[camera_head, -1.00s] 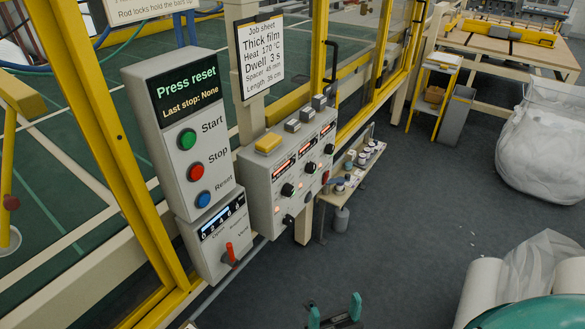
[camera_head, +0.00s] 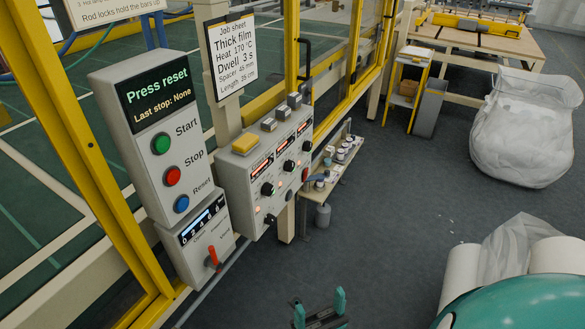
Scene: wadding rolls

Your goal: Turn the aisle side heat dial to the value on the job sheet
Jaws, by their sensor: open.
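The job sheet (camera_head: 232,57) hangs on a post and reads Thick film, Heat 170 °C, Dwell 3 s, Spacer 45 mm, Length 35 cm. Below it is a grey control box (camera_head: 238,190) with several black dials, including a near one (camera_head: 267,188), a middle one (camera_head: 289,165) and a far one (camera_head: 307,145). Red lit displays sit above them. The labels are too small to read, so I cannot tell which is the aisle side heat dial. My gripper (camera_head: 320,310), with teal fingers, is open and empty at the bottom edge, well apart from the box.
A press box (camera_head: 162,135) with green, red and blue buttons stands left of the control box, above a unit with a red lever (camera_head: 212,257). A small shelf (camera_head: 333,170) of jars is beyond. White rolls (camera_head: 460,275) lie at right. Grey floor (camera_head: 400,200) is free between.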

